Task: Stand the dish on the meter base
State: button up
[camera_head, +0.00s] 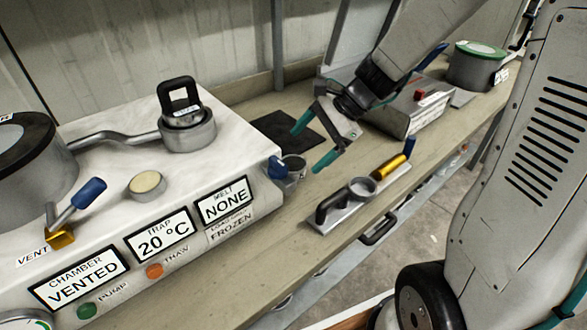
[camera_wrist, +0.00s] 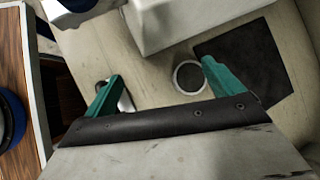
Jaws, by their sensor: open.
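A small round metal dish (camera_head: 293,167) with a pale rim stands on the bench beside the white machine, in front of a black mat (camera_head: 272,130). In the wrist view the dish (camera_wrist: 188,76) looks dark inside and lies close to the right finger's tip. My gripper (camera_head: 312,143) is open and empty, tilted over the bench near the dish. In the wrist view its teal fingers (camera_wrist: 160,72) are wide apart. A grey box with a red knob (camera_head: 398,121) stands behind my gripper, partly hidden by the arm; I cannot tell for sure that it is the meter base.
A metal plate (camera_head: 330,220) with a black handle, a ring and a gold cylinder lies near the bench's front edge. The white machine (camera_head: 247,155) fills the left, with a blue knob (camera_head: 277,167) sticking out near the dish. A green-topped round container (camera_head: 478,66) stands at the back right.

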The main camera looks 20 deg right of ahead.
aim_at(294, 163)
jog(key=w+d+f+m, duration=0.1)
jog(key=w+f+m, duration=0.1)
jog(key=w+d+f+m+t, duration=0.1)
jog(key=w+f+m, duration=0.1)
jog(key=w+d+f+m, duration=0.2)
jog(key=shift+f+m+t+y, duration=0.3)
jog(key=shift+f+t, duration=0.05)
jog(key=shift+t, duration=0.05)
jog(key=shift+w+a+f, duration=0.15)
jog(key=shift+w+f, duration=0.05)
jog(key=shift+f, duration=0.1)
jog(key=x, duration=0.7)
jog(key=shift+a+f, duration=0.1)
jog(key=shift+a, duration=0.05)
jog(key=shift+c, duration=0.3)
jog(key=c, duration=1.2)
